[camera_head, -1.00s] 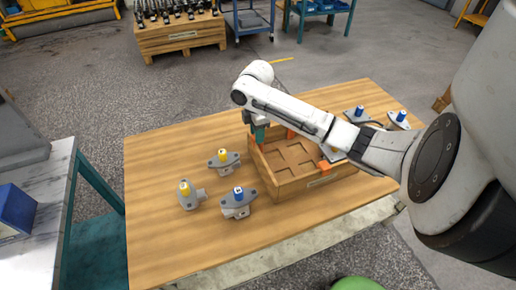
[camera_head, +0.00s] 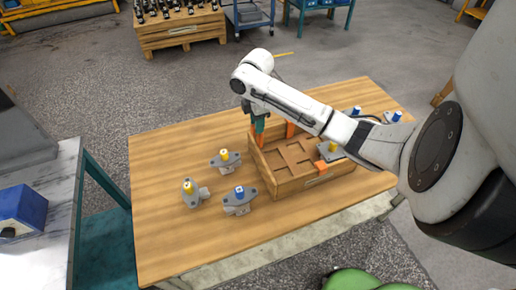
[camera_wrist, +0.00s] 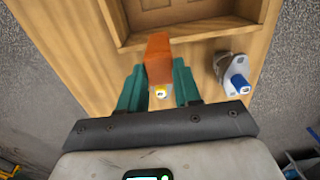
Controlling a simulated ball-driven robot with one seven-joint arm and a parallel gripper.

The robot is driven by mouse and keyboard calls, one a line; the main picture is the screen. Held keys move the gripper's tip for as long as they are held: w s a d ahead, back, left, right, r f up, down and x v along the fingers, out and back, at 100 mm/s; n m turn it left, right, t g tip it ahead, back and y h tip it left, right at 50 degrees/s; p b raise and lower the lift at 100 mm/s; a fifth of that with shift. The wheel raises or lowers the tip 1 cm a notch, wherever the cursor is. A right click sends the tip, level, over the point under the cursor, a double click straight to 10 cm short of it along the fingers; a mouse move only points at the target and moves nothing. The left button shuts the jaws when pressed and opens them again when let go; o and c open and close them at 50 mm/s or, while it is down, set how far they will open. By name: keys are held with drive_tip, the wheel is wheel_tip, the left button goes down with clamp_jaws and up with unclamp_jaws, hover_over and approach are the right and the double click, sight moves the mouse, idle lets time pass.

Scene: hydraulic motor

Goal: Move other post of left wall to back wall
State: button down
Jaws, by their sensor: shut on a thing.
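My gripper (camera_head: 259,126) is over the left end of the open wooden crate (camera_head: 310,182). Its teal fingers are shut on an orange post (camera_wrist: 158,55), which shows between them in the wrist view. The lower part of the held post (camera_head: 258,140) shows below the fingers in the head view, by the crate's left wall; I cannot tell whether it touches the wall. Another orange post (camera_head: 290,129) stands at the back wall. An orange post (camera_head: 320,168) is at the front wall, near the right.
More capped parts (camera_head: 395,117) stand at the right end. The table's front left is clear.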

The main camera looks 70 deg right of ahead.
drive_tip(key=shift+r+p, duration=1.4)
drive_tip(key=shift+r, duration=0.45)
